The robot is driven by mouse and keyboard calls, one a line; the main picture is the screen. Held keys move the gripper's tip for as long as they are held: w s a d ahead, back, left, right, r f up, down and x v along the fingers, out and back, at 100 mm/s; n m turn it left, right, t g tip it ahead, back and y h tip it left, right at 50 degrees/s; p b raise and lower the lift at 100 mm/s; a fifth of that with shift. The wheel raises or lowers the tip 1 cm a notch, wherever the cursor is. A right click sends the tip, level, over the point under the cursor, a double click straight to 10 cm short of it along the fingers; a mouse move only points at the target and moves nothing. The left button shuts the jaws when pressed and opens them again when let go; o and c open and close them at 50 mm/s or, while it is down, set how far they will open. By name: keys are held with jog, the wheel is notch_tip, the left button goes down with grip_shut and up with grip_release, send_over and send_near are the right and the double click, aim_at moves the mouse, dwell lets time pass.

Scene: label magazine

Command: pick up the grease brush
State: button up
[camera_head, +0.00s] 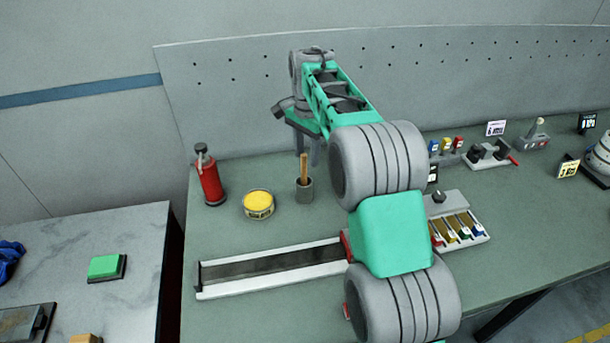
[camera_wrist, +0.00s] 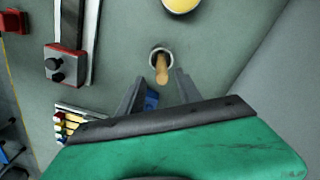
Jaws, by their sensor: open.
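The grease brush (camera_head: 304,167) stands upright in a small grey cup (camera_head: 305,190) on the bench, with its wooden handle up. In the wrist view the brush handle (camera_wrist: 162,72) rises from the cup's round mouth (camera_wrist: 161,51), just beyond my fingertips. My gripper (camera_wrist: 155,76) is open and empty, pointing down, with its two fingers apart on either side of the handle's line. In the head view my gripper (camera_head: 307,148) hangs above and close to the brush, partly hidden by my arm. The brush's bristles are hidden inside the cup.
A yellow grease tin (camera_head: 258,204) and a red bottle (camera_head: 209,178) stand left of the cup. A long rail (camera_head: 270,268) lies in front. A tray of coloured labels (camera_head: 462,231) sits to the right. The bench between cup and rail is clear.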

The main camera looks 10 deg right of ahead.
jog(key=p, duration=0.2)
send_over(304, 186)
jog(key=f, duration=0.2)
jog(key=w+f, duration=0.1)
jog(key=f, duration=0.1)
jog(key=shift+f, duration=0.1)
jog(key=shift+d+f+b, duration=0.1)
jog(key=shift+f+b, duration=0.2)
jog(key=shift+f, duration=0.1)
jog(key=shift+c, duration=0.4)
grip_shut()
